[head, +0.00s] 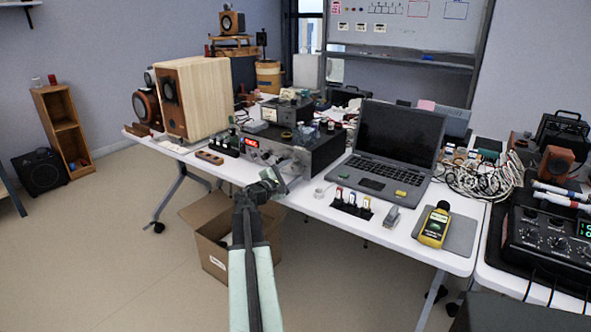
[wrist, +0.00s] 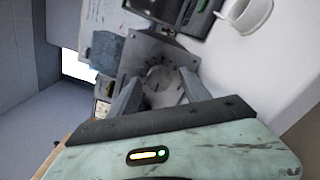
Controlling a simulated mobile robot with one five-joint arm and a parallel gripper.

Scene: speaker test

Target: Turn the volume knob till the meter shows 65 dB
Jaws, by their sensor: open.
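The black amplifier (head: 315,152) with a red lit display stands near the table's front edge in the head view. The yellow sound meter (head: 434,226) lies on a grey mat at the table's right front; its reading is too small to tell. My gripper (head: 272,178) is in front of the amplifier's front panel and covers part of it. In the wrist view its open fingers (wrist: 159,80) point at a grey panel, one on each side of a round grey knob (wrist: 158,76). I cannot tell whether they touch it.
An open laptop (head: 390,150) stands right of the amplifier. A small white cup (head: 318,193) is near the table edge; it also shows in the wrist view (wrist: 250,14). A wooden speaker box (head: 205,100) stands at the left. A cardboard box (head: 212,235) sits on the floor below.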

